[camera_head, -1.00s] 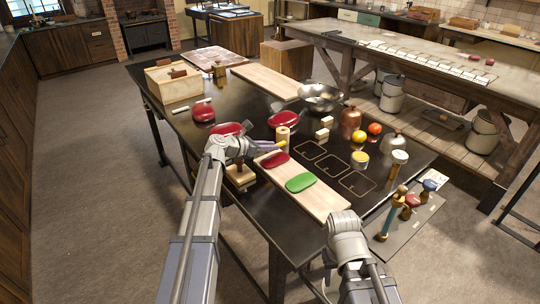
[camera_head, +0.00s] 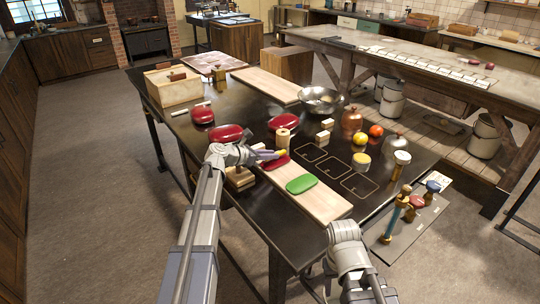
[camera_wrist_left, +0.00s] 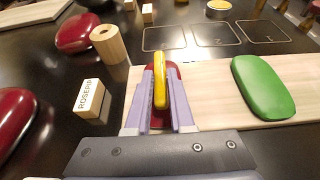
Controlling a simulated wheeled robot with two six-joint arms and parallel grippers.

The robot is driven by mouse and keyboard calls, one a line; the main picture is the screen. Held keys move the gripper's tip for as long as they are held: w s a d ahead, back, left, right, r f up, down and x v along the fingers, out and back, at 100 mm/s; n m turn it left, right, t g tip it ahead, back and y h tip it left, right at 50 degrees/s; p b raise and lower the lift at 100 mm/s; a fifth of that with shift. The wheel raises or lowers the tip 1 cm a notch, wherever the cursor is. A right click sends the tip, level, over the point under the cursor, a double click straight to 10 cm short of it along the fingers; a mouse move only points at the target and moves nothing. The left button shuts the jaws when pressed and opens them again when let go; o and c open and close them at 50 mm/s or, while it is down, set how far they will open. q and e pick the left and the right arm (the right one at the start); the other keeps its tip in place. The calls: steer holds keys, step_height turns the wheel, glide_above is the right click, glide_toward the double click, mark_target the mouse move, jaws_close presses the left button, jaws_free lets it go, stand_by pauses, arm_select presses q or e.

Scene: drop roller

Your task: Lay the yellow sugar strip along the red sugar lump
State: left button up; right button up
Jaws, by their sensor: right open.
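The yellow sugar strip (camera_wrist_left: 161,86) is held lengthwise between the fingers of my left gripper (camera_wrist_left: 160,92). In the head view the strip (camera_head: 280,154) shows at the tips of my left gripper (camera_head: 268,156). The red sugar lump (camera_head: 273,166) lies on the pale board, below and behind the strip. In the left wrist view the red lump (camera_wrist_left: 176,72) is mostly hidden by strip and fingers. The strip lines up roughly with the lump; I cannot tell whether they touch. My right gripper (camera_head: 332,278) hangs low by the table's front edge, partly hidden by its arm.
A green lump (camera_head: 301,185) lies on the pale board (camera_head: 325,205), right of the red one. A wooden roll (camera_head: 282,138) and a block lettered ROSEPIP (camera_wrist_left: 89,97) stand nearby. Bottles and stamps (camera_head: 411,207) stand right.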

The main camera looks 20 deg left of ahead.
arm_select(q)
steer(key=o, duration=0.4)
steer(key=shift+r, duration=0.1)
steer(key=shift+r+p, duration=0.25)
steer(key=shift+p, duration=0.15)
steer(key=shift+r+p, duration=0.5)
steer(key=shift+f+p+v, duration=0.15)
steer(key=shift+p+v, duration=0.85)
steer(key=shift+v, duration=1.95)
steer(key=shift+f+p+v, duration=0.1)
steer(key=shift+p+v, duration=0.9)
steer(key=shift+v, duration=1.95)
steer(key=shift+s+a, duration=0.1)
